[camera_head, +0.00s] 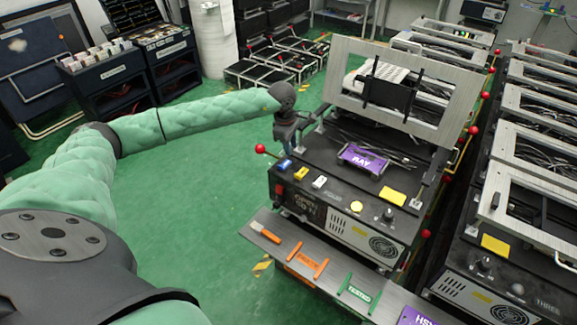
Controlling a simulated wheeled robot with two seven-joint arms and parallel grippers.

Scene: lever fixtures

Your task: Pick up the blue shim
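A small blue block (285,165), which looks like the blue shim, lies on the front left edge of the black fixture's top (335,190). My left gripper (287,148) points down just above and behind the blue block, near the fixture's left corner. The gripper is dark and small here, so its finger gap is not clear. I see nothing held in it. My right gripper is not in view.
A yellow block (301,173) and a white block (319,182) sit right of the blue one. A red lever knob (260,148) sticks out left. Green floor (190,210) is open at left.

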